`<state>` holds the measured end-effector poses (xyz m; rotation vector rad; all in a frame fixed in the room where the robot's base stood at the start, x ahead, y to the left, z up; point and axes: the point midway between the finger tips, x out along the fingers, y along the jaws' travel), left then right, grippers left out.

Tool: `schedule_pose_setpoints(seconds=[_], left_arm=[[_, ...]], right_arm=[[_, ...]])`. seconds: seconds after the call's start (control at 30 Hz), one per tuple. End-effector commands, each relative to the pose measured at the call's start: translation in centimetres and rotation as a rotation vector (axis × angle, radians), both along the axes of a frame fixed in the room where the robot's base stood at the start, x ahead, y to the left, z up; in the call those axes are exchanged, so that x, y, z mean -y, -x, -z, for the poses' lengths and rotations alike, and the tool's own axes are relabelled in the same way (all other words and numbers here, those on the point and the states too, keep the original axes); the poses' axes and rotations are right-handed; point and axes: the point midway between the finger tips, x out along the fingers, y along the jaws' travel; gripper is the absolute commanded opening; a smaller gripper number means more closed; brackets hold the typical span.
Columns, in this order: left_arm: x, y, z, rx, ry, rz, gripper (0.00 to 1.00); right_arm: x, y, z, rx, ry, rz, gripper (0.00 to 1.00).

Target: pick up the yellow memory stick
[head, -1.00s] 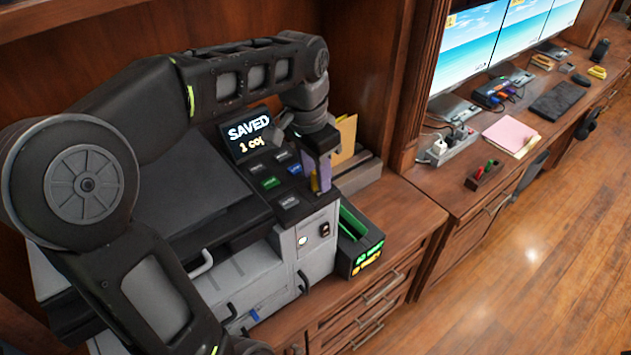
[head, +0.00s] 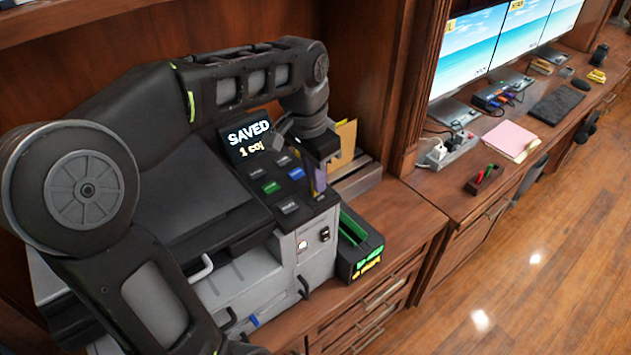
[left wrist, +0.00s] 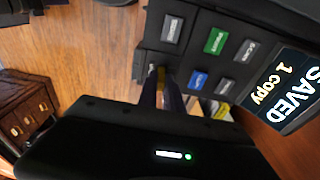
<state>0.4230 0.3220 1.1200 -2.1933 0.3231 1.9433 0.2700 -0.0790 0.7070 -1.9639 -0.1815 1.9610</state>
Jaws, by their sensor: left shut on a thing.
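My left gripper (head: 318,186) points down at the right front edge of the copier's button panel (head: 285,182). In the left wrist view its two dark fingers (left wrist: 163,84) are close together, shut on the yellow memory stick (left wrist: 161,72). Only a small yellow bit of the stick shows at the fingertips. The fingers hide the rest, and the port area below cannot be made out. The copier screen (head: 250,137) reads "SAVED 1 copy". My right gripper is not in view.
A black and green box (head: 360,247) stands right of the copier. A yellow folder (head: 347,138) stands behind the gripper. Further right, the desk holds a power strip (head: 450,149), a pink pad (head: 509,139), a small pen tray (head: 484,179) and monitors. Wooden floor is clear at right.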

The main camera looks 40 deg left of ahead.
Motion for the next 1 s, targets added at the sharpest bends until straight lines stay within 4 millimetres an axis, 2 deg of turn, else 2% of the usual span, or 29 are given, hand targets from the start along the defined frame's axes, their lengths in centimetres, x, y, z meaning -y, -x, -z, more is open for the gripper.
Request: schedule_pose_setpoints(seconds=[0.27, 0.47, 0.67, 0.83, 1.0], left_arm=[[0.0, -0.1, -0.9, 0.002, 0.000, 0.000, 0.00], [0.0, -0.1, -3.3, 0.005, -0.001, 0.001, 0.00], [4.0, 1.2, -3.2, 0.002, -0.001, 0.007, 0.00], [8.8, 2.6, -3.1, 0.002, -0.001, 0.008, 0.00], [13.2, 4.0, -3.5, 0.001, 0.000, 0.006, 0.00]], right_arm=[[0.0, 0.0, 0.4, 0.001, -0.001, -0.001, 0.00], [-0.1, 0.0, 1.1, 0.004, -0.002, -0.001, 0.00], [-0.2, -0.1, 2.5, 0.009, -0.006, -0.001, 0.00], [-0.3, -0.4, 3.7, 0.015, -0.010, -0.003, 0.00], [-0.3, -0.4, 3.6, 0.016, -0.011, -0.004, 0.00]])
